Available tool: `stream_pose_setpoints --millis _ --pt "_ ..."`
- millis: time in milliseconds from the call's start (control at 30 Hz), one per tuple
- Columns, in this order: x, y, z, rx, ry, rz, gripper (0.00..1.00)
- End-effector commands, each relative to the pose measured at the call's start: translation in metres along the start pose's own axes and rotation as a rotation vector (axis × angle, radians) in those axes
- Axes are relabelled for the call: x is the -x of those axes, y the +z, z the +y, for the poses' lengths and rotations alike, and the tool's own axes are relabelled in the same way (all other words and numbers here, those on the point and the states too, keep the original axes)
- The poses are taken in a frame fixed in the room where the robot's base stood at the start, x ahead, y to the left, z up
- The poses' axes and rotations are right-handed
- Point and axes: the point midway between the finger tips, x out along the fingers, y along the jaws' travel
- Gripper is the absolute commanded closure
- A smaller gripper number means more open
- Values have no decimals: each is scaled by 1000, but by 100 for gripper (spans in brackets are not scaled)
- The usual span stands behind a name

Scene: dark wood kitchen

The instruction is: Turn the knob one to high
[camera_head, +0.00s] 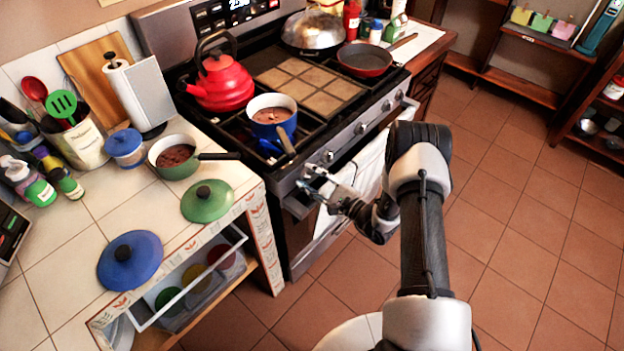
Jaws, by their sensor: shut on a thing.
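The stove (345,150) has a row of round knobs along its front panel. My gripper (311,178) is at the left end of this row, shut on the leftmost knob, which the fingers largely hide. The knob's angle and markings are too small to read. Another knob (328,156) shows just to the right of the fingers, and a further knob (362,128) sits farther along. A blue glow (268,148) shows at the front left burner, beside the blue pot (272,116).
A red kettle (222,82) stands on the back left burner; a red pan (365,60) is at the right. The blue pot's handle reaches over the stove's front edge near my gripper. A green pot (178,165) stands on the left counter. The tiled floor (520,215) at right is clear.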

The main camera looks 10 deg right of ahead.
Motion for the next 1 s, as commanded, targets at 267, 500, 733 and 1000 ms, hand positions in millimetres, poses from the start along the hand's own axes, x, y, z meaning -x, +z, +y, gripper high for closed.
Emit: stream_pose_setpoints --millis 267,500,733,1000 --pt "0 0 1 42 0 0 85" --pt "0 0 1 44 1 0 85" --pt "0 0 1 43 1 0 53" --pt "0 0 1 43 0 0 44"
